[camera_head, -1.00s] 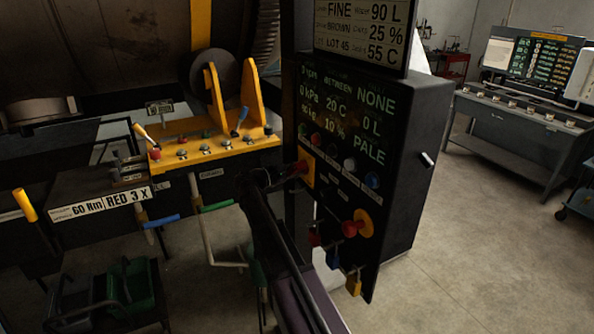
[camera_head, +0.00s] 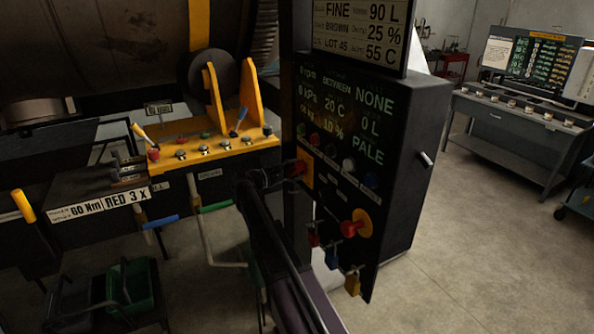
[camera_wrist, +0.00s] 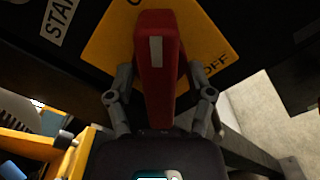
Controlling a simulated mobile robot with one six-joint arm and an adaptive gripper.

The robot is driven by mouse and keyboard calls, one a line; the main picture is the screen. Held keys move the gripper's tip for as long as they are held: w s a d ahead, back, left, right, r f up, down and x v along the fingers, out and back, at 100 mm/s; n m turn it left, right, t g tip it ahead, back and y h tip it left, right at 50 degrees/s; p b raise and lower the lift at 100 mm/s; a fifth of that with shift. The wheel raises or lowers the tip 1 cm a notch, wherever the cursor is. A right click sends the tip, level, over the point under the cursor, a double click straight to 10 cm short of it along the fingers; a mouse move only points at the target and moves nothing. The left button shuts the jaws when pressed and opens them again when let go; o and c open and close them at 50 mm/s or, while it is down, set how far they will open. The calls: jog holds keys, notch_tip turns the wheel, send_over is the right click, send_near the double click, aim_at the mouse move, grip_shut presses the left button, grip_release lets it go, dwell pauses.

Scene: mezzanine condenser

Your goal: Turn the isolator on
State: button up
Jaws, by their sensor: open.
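The isolator is a red handle (camera_wrist: 157,70) on a yellow plate (camera_wrist: 215,40) marked "OFF" at its lower right, seen close in the wrist view. The handle has a pale stripe and stands along the picture's upright. My gripper (camera_wrist: 158,92) is open, with one finger on each side of the handle; I cannot tell whether they touch it. In the head view the red handle (camera_head: 298,169) sits on the left edge of the black control panel (camera_head: 334,225), and my gripper (camera_head: 280,176) reaches it from the left, partly hiding it.
A red knob (camera_head: 352,228) on a yellow disc is lower on the panel, with padlocks (camera_head: 352,283) hanging below. Several coloured buttons sit above. A yellow control shelf (camera_head: 215,148) with levers stands left. Open floor (camera_head: 450,250) lies right.

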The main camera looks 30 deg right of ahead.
jog(key=a, duration=1.1)
jog(key=shift+s+a, duration=0.2)
jog(key=s+a+f+m+y, duration=0.1)
jog(key=s+f+m+y, duration=0.4)
jog(key=s+f+y, duration=0.65)
jog(key=s+a+f+m+y, duration=0.2)
jog(key=s+a+f+y, duration=0.1)
jog(key=s, duration=0.4)
jog(key=s+a+f+m+y+b, duration=0.1)
jog(key=s+a+f+m+y, duration=0.1)
jog(key=s+a+f, duration=0.3)
jog(key=s+a+y, duration=0.1)
jog(key=s+a, duration=0.1)
jog(key=shift+a+f+m+g, duration=0.25)
jog(key=shift+a+m+g, duration=0.05)
jog(key=shift+a, duration=0.05)
